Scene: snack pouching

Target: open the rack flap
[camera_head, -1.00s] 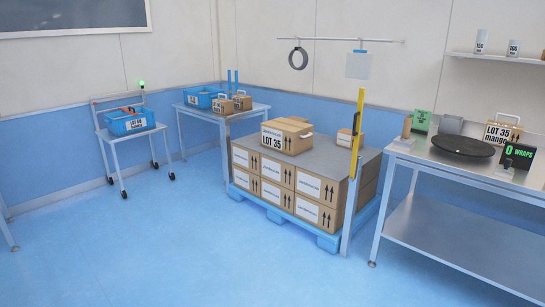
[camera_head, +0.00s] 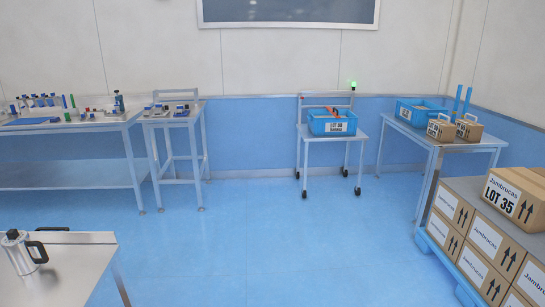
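I cannot make out a rack flap for certain. A small metal stand (camera_head: 172,124) with a raised back rail stands against the far wall left of centre, with small blue and dark items on its top too small to tell apart. A wheeled trolley (camera_head: 330,138) with a back frame and a lit green lamp stands right of centre and bears a blue crate (camera_head: 333,122) with a white label. Neither of my grippers is in view.
A long bench (camera_head: 70,179) with several small bottles is at the left. A steel table (camera_head: 75,270) with a metal canister (camera_head: 18,254) is at front left. A side table (camera_head: 448,142) and stacked cartons (camera_head: 485,245) are at right. The middle floor is clear.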

